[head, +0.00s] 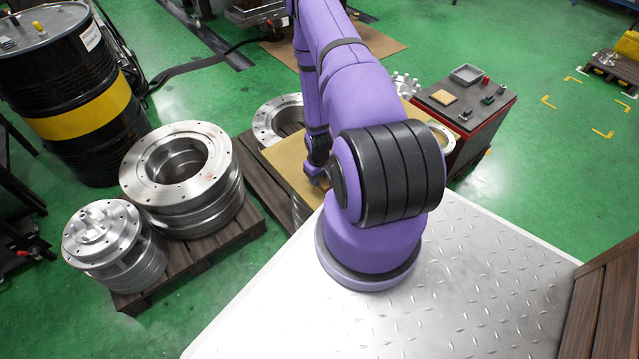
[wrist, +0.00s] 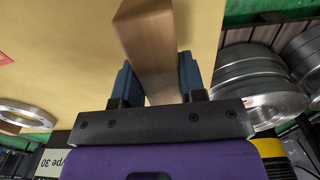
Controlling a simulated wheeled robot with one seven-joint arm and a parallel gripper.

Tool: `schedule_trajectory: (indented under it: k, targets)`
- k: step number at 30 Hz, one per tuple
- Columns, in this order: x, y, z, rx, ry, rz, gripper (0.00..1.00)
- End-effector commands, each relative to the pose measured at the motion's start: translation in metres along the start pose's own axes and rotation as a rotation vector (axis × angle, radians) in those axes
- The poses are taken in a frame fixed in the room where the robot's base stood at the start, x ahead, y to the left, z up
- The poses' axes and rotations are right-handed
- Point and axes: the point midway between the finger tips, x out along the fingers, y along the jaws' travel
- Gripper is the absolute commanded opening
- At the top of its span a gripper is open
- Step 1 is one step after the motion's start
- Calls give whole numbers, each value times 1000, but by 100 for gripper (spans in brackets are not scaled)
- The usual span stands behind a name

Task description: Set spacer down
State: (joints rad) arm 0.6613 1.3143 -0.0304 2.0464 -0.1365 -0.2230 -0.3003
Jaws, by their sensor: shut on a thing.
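The spacer appears to be a plain wooden block (wrist: 150,35) in the wrist view. My gripper (wrist: 156,66) is shut on it, with a blue finger against each side. The block extends beyond the fingertips over a tan board (wrist: 62,60). I cannot tell whether the block touches the board. In the head view the board (head: 283,163) shows beside my arm. My arm hides most of the gripper there, and the block cannot be made out.
Flanged metal parts (head: 180,165) stand on a dark pallet (head: 225,228) at left, near a black drum (head: 65,75). A metal ring (wrist: 25,115) lies at left in the wrist view. A red-sided box (head: 465,105) stands right of the board. Green floor at right is largely clear.

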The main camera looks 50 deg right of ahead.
Motion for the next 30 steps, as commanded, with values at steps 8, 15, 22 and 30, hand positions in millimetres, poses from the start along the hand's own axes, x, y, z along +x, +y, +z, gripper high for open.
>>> schedule_trajectory:
  k: [8, 15, 22, 30]
  targets:
    - [34, 1, 2, 0, -2, 0, 13]
    - [34, 1, 2, 0, -2, 0, 13]
    - [37, 1, 2, 0, -2, 0, 63]
    - [36, 1, 2, 0, -2, 0, 63]
